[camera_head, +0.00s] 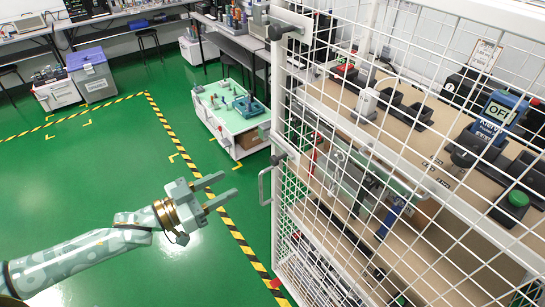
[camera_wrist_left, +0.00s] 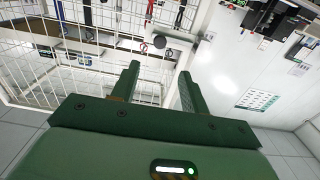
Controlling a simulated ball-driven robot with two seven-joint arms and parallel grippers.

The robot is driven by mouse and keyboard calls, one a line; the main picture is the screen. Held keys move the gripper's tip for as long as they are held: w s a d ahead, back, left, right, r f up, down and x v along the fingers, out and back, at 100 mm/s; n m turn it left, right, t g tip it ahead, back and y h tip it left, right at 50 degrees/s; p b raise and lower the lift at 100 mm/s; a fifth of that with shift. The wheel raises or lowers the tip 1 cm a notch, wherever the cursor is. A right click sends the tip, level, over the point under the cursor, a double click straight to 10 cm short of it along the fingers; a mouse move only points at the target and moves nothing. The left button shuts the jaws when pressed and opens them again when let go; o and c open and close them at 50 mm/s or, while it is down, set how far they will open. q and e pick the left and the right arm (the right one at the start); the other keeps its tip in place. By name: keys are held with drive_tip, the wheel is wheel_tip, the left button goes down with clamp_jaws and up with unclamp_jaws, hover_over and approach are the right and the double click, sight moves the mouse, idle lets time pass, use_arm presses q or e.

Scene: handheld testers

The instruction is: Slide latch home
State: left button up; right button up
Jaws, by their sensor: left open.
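A white wire-mesh cage door (camera_head: 284,225) stands right of centre in the head view. On its left edge is a pale latch fitting (camera_head: 286,146) with a dark knob (camera_head: 277,160). A grey D-shaped handle (camera_head: 263,187) sits just below it. A similar dark knob (camera_head: 275,33) is at the top of the frame. My left gripper (camera_head: 231,183) is open and empty, left of the handle and apart from it. In the left wrist view its fingers (camera_wrist_left: 160,72) point toward the mesh, with a dark round knob (camera_wrist_left: 160,42) beyond them. I cannot tell how far the latch is slid.
Inside the cage, shelves hold testers, including a blue one with an OFF sign (camera_head: 497,111). A low cart with a pale green top (camera_head: 237,123) stands behind my gripper. Yellow-black tape (camera_head: 165,125) marks the green floor. The floor around my left arm is clear.

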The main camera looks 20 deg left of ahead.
sight(272, 162)
use_arm(q)
drive_tip(key=x, duration=1.4)
drive_tip(key=shift+w+d+f+b, duration=0.1)
drive_tip(key=shift+w+d+b, duration=0.1)
drive_tip(key=shift+d+b, duration=0.1)
drive_tip(key=shift+a, duration=0.1)
